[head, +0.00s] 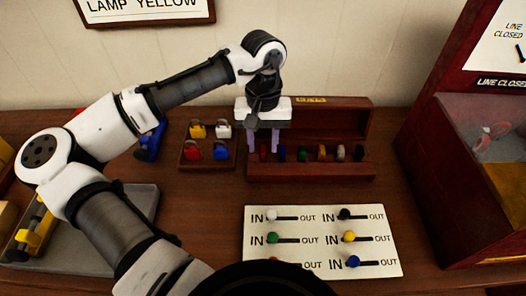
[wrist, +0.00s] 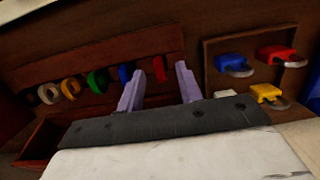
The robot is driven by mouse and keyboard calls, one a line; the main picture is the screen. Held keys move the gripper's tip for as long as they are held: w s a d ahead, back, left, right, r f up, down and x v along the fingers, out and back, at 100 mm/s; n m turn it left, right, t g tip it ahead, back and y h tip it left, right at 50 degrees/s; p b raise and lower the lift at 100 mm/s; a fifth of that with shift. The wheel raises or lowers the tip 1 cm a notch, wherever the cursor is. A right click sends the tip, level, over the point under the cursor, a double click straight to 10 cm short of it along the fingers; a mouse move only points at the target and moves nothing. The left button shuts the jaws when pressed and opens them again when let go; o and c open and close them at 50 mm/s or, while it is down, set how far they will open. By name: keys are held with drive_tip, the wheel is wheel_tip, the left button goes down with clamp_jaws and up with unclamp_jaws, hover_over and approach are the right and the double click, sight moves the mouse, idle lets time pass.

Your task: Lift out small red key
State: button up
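The small red key (wrist: 160,68) stands at one end of a row of coloured keys in a wooden box. In the head view the red key (head: 263,152) shows at the left end of the open box (head: 310,171). My gripper (wrist: 160,88) is open, its two pale purple fingers pointing at the row. In the wrist view the red key appears between the fingertips, a little beyond them, and I see no contact. In the head view my gripper (head: 263,148) hangs over the left end of the box. The lower part of the key is hidden.
A blue key (wrist: 125,73) stands close beside one finger, with green, yellow and paler keys further along. A tray (head: 207,168) of coloured padlocks is left of the box. A white lever panel (head: 322,282) lies in front. A dark red cabinet (head: 430,190) stands right.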

drive_tip(key=shift+s+f, duration=0.15)
drive_tip(key=shift+f, duration=1)
clamp_jaws()
drive_tip(key=shift+r, duration=0.1)
